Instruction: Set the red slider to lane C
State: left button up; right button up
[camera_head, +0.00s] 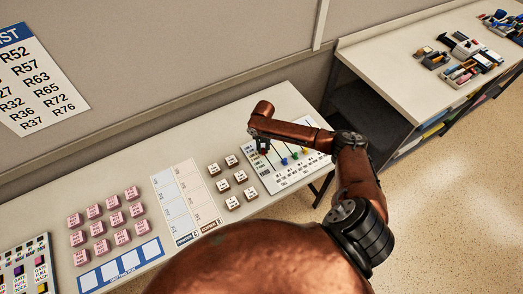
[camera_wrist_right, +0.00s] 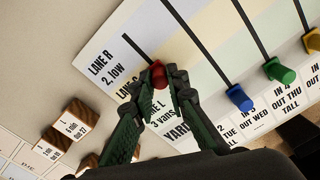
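The white slider board (camera_head: 252,180) lies near the right end of the long table and has several slots with coloured knobs. The red slider (camera_wrist_right: 158,74) stands in the leftmost slot, roughly level with a partly covered label that seems to read LANE C. LANE R is further up the slot and LANE L further down. My right gripper (camera_wrist_right: 161,80) has a fingertip against each side of the red knob and looks shut on it. In the head view the right gripper (camera_head: 262,148) is small and partly hidden by its arm. My left gripper is out of view.
Blue (camera_wrist_right: 239,97), green (camera_wrist_right: 279,70) and yellow (camera_wrist_right: 313,41) sliders sit lower in their slots to the right. Wooden tiles (camera_head: 231,203) and pink blocks (camera_head: 104,225) stand left of the board. A side counter (camera_head: 390,75) at right holds small items.

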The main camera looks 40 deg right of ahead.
aim_at(263, 149)
jog(key=o, duration=0.3)
jog(key=shift+o, duration=0.8)
jog(key=shift+r, duration=0.2)
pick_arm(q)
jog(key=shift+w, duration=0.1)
pick_arm(e)
notch_tip(263, 149, up, 12)
jog(key=shift+f, duration=0.2)
jog(key=shift+a, duration=0.1)
